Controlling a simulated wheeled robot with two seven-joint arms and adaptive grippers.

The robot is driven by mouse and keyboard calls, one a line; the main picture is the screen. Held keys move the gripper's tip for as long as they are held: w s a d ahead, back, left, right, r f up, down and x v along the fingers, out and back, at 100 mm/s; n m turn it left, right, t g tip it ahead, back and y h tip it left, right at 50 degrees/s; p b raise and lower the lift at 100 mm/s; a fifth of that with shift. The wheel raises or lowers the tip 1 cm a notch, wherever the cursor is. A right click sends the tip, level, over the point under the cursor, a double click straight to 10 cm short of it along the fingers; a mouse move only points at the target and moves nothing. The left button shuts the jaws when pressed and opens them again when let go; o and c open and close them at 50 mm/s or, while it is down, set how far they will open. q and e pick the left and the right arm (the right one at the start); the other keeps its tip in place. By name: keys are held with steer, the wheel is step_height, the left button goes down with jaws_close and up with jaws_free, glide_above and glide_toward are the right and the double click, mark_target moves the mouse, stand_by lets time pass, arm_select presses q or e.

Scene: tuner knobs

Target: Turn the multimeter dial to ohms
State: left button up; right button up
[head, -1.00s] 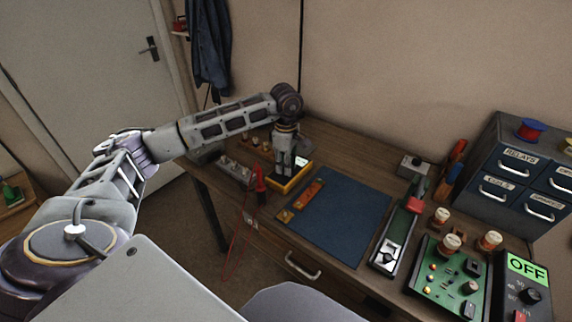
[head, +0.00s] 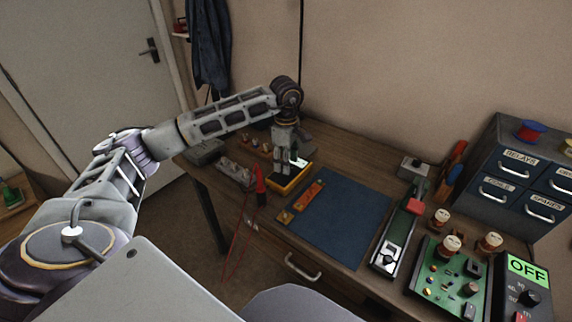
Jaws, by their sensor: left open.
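The multimeter (head: 290,187) is a yellow-edged box lying on the bench at the left of the blue mat. Part of its pale screen (head: 301,163) shows to the right of my gripper. My left gripper (head: 282,172) points down over the multimeter, with its jaws open and its fingertips at or just above the face. The dial is hidden behind the fingers, and I cannot tell whether they touch it. My right gripper is not in view.
A red probe (head: 260,180) with red leads stands just left of the multimeter. A green circuit board (head: 450,277) and a box reading OFF (head: 527,272) are at right.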

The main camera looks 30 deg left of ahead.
arm_select(q)
step_height(320, 180, up, 10)
stand_by(0.5)
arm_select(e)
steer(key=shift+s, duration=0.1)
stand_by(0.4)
arm_select(q)
step_height(320, 180, up, 22)
steer(key=p, duration=2.2)
steer(key=shift+f, duration=0.2)
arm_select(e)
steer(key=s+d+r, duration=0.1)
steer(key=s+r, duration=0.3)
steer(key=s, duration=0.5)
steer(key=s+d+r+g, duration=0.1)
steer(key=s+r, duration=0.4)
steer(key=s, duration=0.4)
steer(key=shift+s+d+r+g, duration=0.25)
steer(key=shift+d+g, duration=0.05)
arm_select(q)
steer(key=shift+r, duration=0.15)
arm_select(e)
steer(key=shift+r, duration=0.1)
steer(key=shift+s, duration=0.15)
